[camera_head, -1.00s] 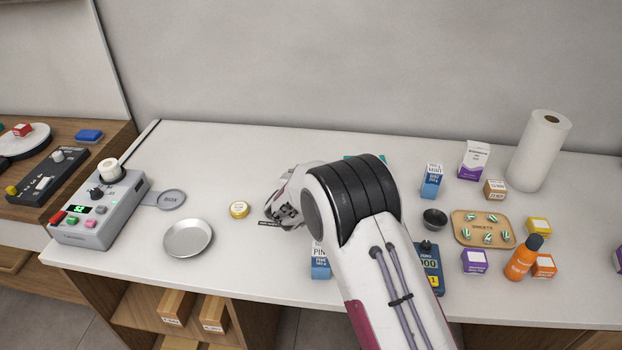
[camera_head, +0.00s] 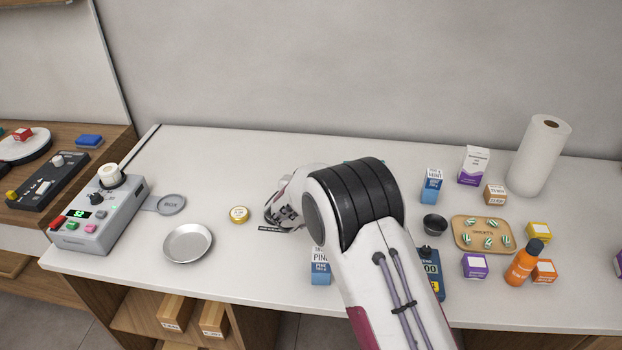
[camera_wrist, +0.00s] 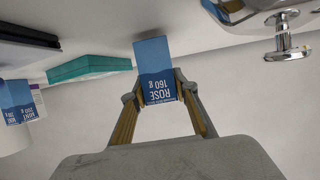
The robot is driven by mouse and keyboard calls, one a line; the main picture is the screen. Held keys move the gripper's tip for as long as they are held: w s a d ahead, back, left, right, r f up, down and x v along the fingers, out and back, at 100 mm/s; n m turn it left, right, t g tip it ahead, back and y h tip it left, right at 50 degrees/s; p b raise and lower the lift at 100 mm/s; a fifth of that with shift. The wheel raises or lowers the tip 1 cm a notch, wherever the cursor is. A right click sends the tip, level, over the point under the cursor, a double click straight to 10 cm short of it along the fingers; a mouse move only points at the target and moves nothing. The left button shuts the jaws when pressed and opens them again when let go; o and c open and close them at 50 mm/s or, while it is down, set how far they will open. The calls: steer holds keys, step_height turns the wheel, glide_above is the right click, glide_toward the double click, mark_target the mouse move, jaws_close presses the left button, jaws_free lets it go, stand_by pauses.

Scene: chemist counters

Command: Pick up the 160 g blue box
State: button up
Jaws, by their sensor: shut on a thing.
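The blue box (camera_wrist: 156,62) marked "ROSE 160 g" stands out in the wrist view, its print upside down there. My gripper (camera_wrist: 157,92) is shut on it, one finger at each side of its lower part in that picture. In the head view my gripper (camera_head: 282,214) is over the counter, right of the small yellow tin. The held box is hidden there behind my wrist and arm. I cannot tell whether it touches the counter.
Another blue box (camera_head: 320,268), marked "PINE", stands beside my arm at the front. A blue "MINT" box (camera_head: 431,188) stands farther right. A teal box (camera_wrist: 88,68) shows in the wrist view. A metal dish (camera_head: 187,244) and yellow tin (camera_head: 239,214) lie left, with bare counter around them.

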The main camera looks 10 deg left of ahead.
step_height(320, 180, up, 9)
stand_by(0.5)
steer(key=shift+a, duration=0.1)
stand_by(0.4)
